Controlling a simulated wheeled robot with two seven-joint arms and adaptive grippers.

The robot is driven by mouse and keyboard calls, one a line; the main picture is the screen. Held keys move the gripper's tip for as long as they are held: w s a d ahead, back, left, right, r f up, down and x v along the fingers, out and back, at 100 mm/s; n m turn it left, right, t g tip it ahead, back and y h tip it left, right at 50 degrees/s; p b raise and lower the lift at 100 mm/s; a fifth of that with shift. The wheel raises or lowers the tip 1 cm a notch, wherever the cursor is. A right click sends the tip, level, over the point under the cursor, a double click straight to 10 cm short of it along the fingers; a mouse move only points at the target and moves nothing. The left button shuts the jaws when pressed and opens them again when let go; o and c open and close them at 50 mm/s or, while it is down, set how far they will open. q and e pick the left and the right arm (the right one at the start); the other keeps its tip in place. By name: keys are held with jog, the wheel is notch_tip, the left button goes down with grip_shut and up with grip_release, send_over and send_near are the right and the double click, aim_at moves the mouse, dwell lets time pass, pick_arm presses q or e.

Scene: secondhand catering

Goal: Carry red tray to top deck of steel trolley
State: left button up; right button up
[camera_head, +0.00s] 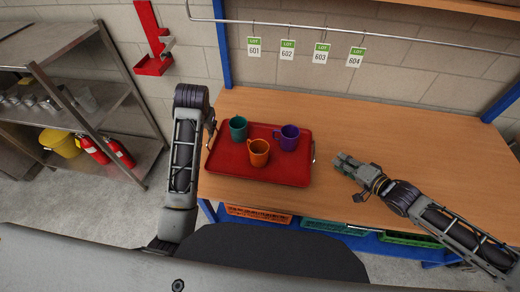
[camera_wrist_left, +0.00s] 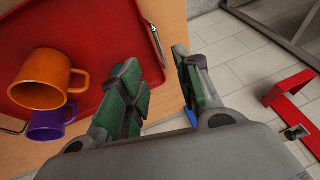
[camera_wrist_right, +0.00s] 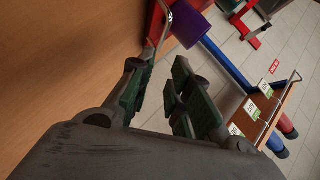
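The red tray (camera_head: 232,168) lies flat on the wooden table, with a metal handle at each end. It holds a teal mug (camera_head: 238,129), an orange mug (camera_head: 258,153) and a purple mug (camera_head: 287,137). My left gripper (camera_head: 211,124) is by the tray's left end. In the left wrist view its fingers (camera_wrist_left: 160,88) are open, with the handle (camera_wrist_left: 153,38) ahead of them. My right gripper (camera_head: 343,163) is right of the tray, apart from it; its fingers (camera_wrist_right: 158,84) are open and the right handle (camera_wrist_right: 160,25) is ahead. The steel trolley (camera_head: 45,45) stands at the left.
The trolley's visible top deck is bare; lower decks hold glassware, a yellow bucket (camera_head: 62,143) and red extinguishers (camera_head: 93,149). A red bracket (camera_head: 154,64) is on the wall. Lot tags (camera_head: 321,53) hang from a rail behind the table. The table's right side is clear.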

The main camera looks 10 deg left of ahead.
pick_arm(q)
jog(key=shift+s, duration=0.1)
pick_arm(e)
jog(key=shift+s, duration=0.1)
pick_arm(q)
jog(key=shift+f, duration=0.25)
pick_arm(e)
jog(key=shift+w+a+f, duration=0.1)
jog(key=shift+w+a, duration=0.05)
jog(key=shift+w, duration=0.1)
